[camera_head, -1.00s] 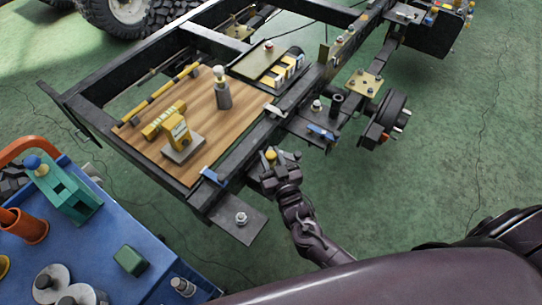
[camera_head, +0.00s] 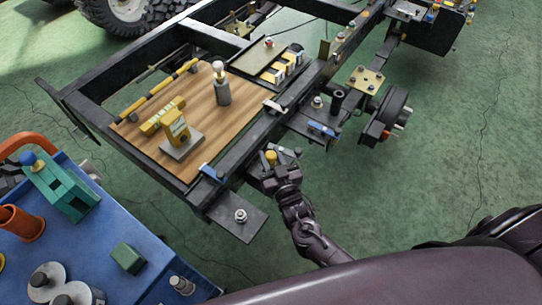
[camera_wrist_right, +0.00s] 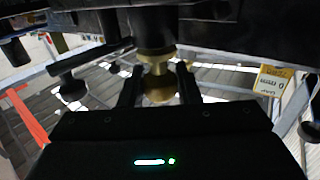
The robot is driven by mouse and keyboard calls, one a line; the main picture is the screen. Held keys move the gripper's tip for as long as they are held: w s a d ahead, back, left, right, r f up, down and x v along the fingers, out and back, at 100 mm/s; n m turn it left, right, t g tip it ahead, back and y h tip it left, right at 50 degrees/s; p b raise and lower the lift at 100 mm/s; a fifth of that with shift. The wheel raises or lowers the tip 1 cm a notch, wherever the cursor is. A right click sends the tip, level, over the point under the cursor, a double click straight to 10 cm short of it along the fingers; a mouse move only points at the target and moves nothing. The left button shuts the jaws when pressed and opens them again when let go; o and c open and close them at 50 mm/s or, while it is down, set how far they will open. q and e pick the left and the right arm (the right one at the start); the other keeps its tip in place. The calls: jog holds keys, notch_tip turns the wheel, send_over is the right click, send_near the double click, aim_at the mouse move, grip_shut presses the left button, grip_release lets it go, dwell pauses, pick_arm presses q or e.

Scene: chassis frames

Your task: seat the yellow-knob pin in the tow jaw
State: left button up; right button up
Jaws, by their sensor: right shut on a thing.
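The yellow-knob pin (camera_head: 270,157) stands upright at my right gripper (camera_head: 277,161), beside the near rail of the chassis frame. My right gripper is shut on the pin. In the right wrist view, the brass-yellow knob (camera_wrist_right: 158,86) sits between the two fingers, and the pin's shaft runs up against a dark part (camera_wrist_right: 155,28). I cannot make out the tow jaw clearly from the dark parts around the gripper, nor how deep the pin is in it. My left gripper is not in view.
The black chassis frame (camera_head: 237,157) carries a wooden board (camera_head: 205,105) with a yellow device (camera_head: 178,132) and a grey post with a white ball (camera_head: 222,90). A blue cart (camera_head: 95,235) stands at lower left. A flat plate (camera_head: 238,222) juts out near my gripper. Green floor is clear at right.

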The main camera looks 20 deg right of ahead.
aim_at(271, 154)
jog(key=o, duration=1)
jog(key=shift+o, duration=0.2)
jog(key=shift+r, duration=0.1)
jog(key=shift+r+p, duration=1.45)
jog(key=shift+p, duration=0.05)
notch_tip(271, 154, up, 5)
jog(key=p, duration=0.4)
jog(key=shift+p, duration=0.4)
